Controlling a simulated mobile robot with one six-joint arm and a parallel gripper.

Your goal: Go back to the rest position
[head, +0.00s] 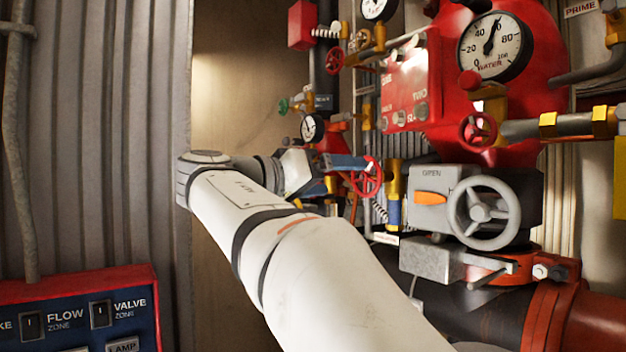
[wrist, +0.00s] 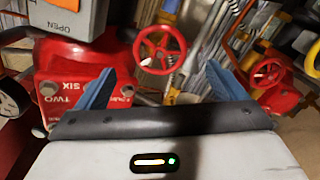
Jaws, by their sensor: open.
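My white arm reaches from the lower right of the head view toward the pipework. My gripper (head: 345,175) is at its end, with blue fingers beside a small red handwheel (head: 367,177). In the wrist view, my gripper (wrist: 160,78) has its two blue fingers spread wide apart. The red handwheel (wrist: 160,50) shows beyond the gap between them, and nothing is held. Whether a finger touches the wheel cannot be told. My arm hides part of the pipework behind it.
A large grey handwheel (head: 484,213) and a red body with a water gauge (head: 495,46) stand to the right. A red-framed switch panel (head: 80,315) is at lower left. Corrugated wall (head: 110,140) lines the left. Pipes and valves crowd the gripper.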

